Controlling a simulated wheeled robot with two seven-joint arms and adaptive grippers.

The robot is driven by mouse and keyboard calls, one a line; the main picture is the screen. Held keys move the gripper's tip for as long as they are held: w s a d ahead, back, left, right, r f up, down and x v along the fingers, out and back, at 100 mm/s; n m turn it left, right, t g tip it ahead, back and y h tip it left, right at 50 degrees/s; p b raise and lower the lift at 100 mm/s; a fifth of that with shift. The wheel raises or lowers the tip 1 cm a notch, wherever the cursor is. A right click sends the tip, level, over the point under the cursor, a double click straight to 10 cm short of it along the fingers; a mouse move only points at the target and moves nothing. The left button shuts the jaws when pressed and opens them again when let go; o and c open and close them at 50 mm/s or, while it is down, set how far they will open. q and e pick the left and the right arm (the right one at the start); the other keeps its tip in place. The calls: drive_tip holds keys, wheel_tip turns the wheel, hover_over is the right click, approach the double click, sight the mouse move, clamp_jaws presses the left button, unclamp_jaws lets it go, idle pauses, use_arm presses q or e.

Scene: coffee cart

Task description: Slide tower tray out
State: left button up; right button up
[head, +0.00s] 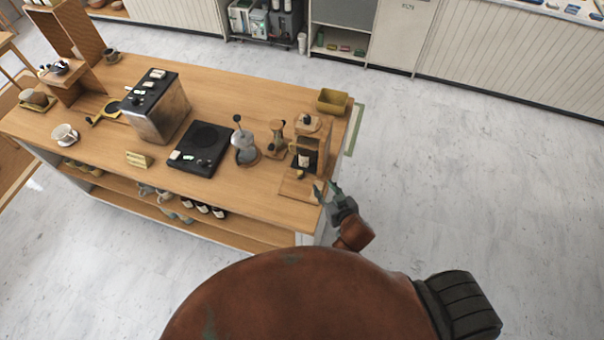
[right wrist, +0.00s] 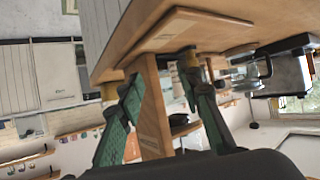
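The wooden tower (head: 309,146) stands at the right end of the counter, with a dark opening low in its front. A flat wooden board, which looks like the tower tray (head: 297,191), lies at its foot near the counter's front edge. My right gripper (head: 327,191) is beside the board's right side, with its fingers apart. In the right wrist view the green fingers (right wrist: 160,100) are open and the view is upside down. A wooden upright of the tower (right wrist: 151,105) shows beyond and between them, and the board (right wrist: 195,29) shows above. Contact is unclear. My left gripper is out of view.
A black scale (head: 203,148) lies farther left. The floor right of the counter is clear.

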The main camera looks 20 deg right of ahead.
drive_tip(key=n+t+y, duration=0.1)
drive_tip(key=y, duration=0.1)
approach(301, 174)
drive_tip(key=shift+x, duration=0.9)
drive_tip(key=shift+w, duration=0.25)
drive_tip(key=x, duration=0.7)
drive_tip(key=shift+w+f, duration=0.15)
drive_tip(key=shift+c, duration=0.6)
clamp_jaws()
